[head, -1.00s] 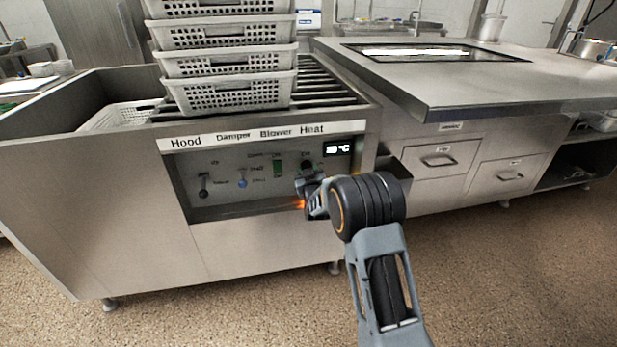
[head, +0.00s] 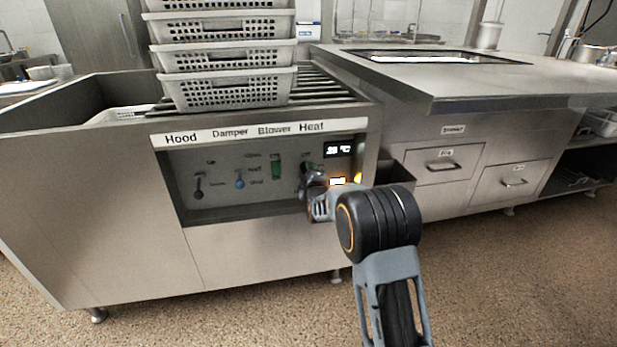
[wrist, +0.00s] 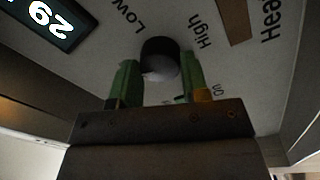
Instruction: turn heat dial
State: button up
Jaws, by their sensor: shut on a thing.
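The heat dial is a dark round knob (wrist: 160,50) on the grey control panel (head: 220,198), under the word Heat. In the wrist view it sits between the two green fingers of my gripper (wrist: 160,80), which is shut on it. Low and High labels lie on either side of the dial, with On at the lower right. In the head view my gripper (head: 312,182) is against the panel's right part and mostly hides the dial. A lit display (head: 338,149) sits just above right; its digits look like 29 in the wrist view (wrist: 48,20).
Left of the dial are a green switch (head: 276,168), a blue knob (head: 240,182) and a dark lever (head: 198,188). Stacked perforated baskets (head: 228,90) stand on the rails above. A steel counter with drawers (head: 444,166) is at right.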

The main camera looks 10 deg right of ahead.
jog(key=shift+n, duration=1.5)
jog(key=o, duration=0.9)
jog(key=s+p, duration=0.1)
jog(key=s, duration=0.3)
jog(key=s+p, duration=0.1)
jog(key=s, duration=0.4)
jog(key=s+p, duration=0.1)
jog(key=s, duration=0.3)
jog(key=shift+s+f, duration=0.4)
